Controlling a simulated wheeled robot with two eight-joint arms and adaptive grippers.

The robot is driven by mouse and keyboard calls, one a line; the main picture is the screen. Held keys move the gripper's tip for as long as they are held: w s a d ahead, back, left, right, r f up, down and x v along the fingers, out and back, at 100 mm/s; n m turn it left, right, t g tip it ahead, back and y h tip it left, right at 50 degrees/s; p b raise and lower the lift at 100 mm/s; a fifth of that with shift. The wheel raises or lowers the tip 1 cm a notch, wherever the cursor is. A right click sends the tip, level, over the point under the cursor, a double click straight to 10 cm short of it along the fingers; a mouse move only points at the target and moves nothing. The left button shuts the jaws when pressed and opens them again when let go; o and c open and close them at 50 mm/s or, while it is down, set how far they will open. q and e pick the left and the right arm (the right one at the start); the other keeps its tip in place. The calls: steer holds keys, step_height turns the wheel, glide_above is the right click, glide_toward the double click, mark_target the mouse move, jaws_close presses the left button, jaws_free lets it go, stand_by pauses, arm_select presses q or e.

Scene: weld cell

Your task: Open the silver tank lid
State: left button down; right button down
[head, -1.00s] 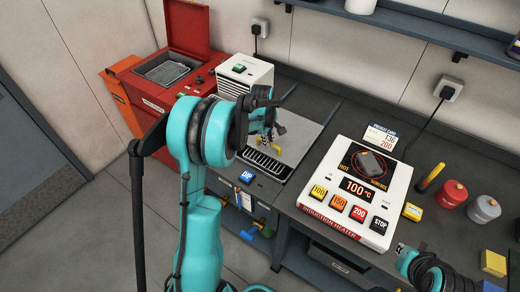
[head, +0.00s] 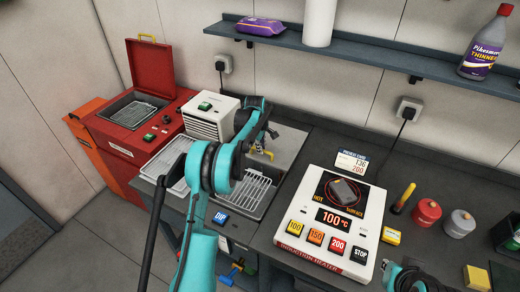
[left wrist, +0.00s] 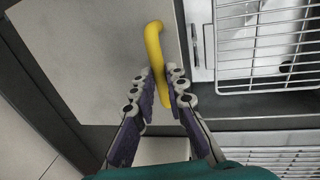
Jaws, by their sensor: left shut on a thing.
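The silver tank lid (head: 288,143) stands at the back of the tank, and a wire rack (head: 252,192) shows in the uncovered tank opening in front of it. The lid looks swung up; its exact angle is hard to tell. My left gripper (left wrist: 163,92) is shut on the lid's yellow handle (left wrist: 153,45), with a finger on each side. In the left wrist view the grey lid panel (left wrist: 95,60) lies left of the handle and a wire rack (left wrist: 265,40) lies to the right. My arm hides part of the tank in the head view.
A red tank (head: 135,115) with its lid up and a white box (head: 208,120) stand at the left and back. Another wire rack (head: 165,158) lies left of my arm. An induction heater (head: 295,225) stands to the right. Part of my right arm shows at the bottom.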

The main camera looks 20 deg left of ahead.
arm_select(q)
steer(key=c, duration=1.5)
jaws_free()
steer(key=shift+c, duration=0.2)
step_height(320, 180, up, 12)
steer(key=s, duration=0.2)
steer(key=shift+s+a, duration=0.15)
steer(key=shift+s, duration=0.05)
